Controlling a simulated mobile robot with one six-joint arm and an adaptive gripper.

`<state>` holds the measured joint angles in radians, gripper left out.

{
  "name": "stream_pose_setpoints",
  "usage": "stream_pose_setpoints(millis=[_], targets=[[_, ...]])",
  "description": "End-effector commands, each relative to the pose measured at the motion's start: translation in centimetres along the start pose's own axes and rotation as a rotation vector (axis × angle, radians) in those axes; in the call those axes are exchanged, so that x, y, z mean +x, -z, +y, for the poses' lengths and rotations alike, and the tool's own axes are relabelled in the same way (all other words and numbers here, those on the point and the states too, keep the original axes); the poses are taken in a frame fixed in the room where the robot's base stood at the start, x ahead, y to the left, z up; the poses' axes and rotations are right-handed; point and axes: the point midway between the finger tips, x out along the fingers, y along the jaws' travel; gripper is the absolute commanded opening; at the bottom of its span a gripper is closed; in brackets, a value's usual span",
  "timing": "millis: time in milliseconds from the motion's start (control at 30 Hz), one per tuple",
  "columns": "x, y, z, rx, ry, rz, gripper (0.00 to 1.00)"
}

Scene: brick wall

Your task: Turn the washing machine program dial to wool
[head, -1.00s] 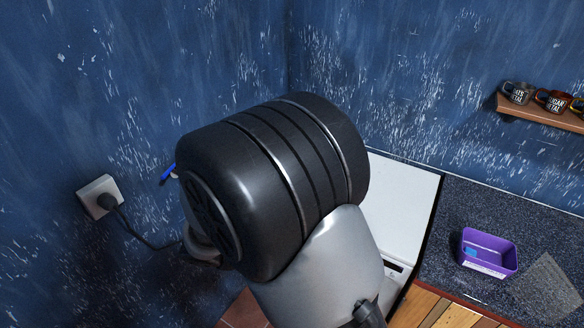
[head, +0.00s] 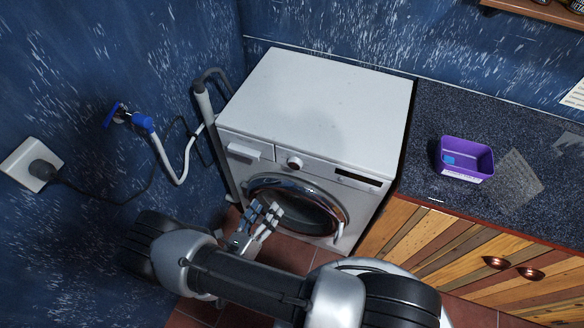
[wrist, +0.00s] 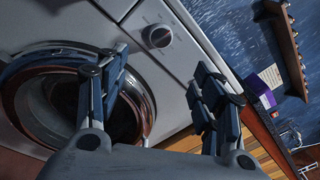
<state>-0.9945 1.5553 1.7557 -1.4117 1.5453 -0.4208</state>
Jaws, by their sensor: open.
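The white washing machine (head: 318,98) stands in the corner, with its round door (head: 298,207) at the front.
A dark counter (head: 480,115) with a purple box (head: 465,159) adjoins the machine on the right, above wooden cabinets (head: 450,240). A hose (head: 170,165), a blue tap (head: 140,122) and a plugged socket (head: 32,164) are on the left wall. The machine's top is clear.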

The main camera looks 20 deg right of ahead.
Motion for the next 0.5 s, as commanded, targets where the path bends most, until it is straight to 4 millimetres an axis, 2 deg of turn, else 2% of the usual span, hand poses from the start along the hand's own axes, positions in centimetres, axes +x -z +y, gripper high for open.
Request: stream_pose_setpoints(millis=[500], targets=[[10.9,0.3,-0.2,0.002,0.009,0.008,0.61]])
